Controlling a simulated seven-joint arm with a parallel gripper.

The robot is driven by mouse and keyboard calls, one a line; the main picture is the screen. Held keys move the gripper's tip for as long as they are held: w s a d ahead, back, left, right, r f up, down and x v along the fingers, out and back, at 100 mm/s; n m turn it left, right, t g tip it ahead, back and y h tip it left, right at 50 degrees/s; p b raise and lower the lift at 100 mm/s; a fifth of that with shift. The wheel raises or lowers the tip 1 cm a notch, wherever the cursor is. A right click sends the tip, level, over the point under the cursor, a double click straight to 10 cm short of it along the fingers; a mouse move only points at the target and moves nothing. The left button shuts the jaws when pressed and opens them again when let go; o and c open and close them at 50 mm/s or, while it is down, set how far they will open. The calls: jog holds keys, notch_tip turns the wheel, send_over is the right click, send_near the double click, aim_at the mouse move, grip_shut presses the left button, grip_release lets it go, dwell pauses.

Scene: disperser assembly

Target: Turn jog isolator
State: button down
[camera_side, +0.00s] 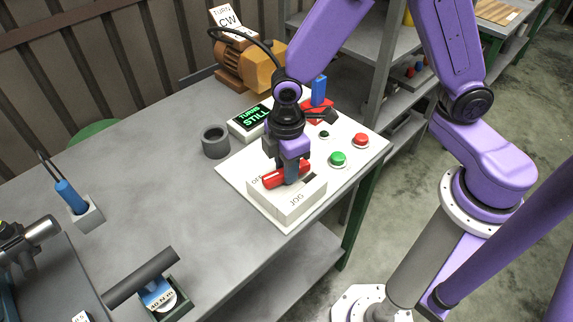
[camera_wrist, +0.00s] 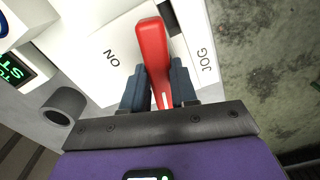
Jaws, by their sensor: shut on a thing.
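The jog isolator is a white box (camera_side: 297,207) marked JOG, with OFF lettering on its left side in the side view. Its red handle (camera_side: 274,179) lies across the top. In the wrist view the red handle (camera_wrist: 152,50) runs between the two dark fingers, and the word ON shows on the white box (camera_wrist: 103,75) to its left. My gripper (camera_side: 290,174) is over the box, with its fingers shut on the red handle, which also shows in the wrist view between the fingertips (camera_wrist: 158,90). The handle's pivot is hidden.
A TURNS display reading STILL (camera_side: 250,122), a red button (camera_side: 361,140), a green button (camera_side: 338,159) and a blue-handled red part (camera_side: 318,100) stand close behind. A grey ring (camera_side: 215,142) is to the left. An orange motor (camera_side: 247,62) is at the back. The table's middle is clear.

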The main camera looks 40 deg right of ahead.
jog(key=m, duration=1.1)
jog(key=shift+m, duration=2)
jog(key=c, duration=0.9)
grip_release()
notch_tip(320, 180, up, 18)
jog(key=shift+f, duration=0.25)
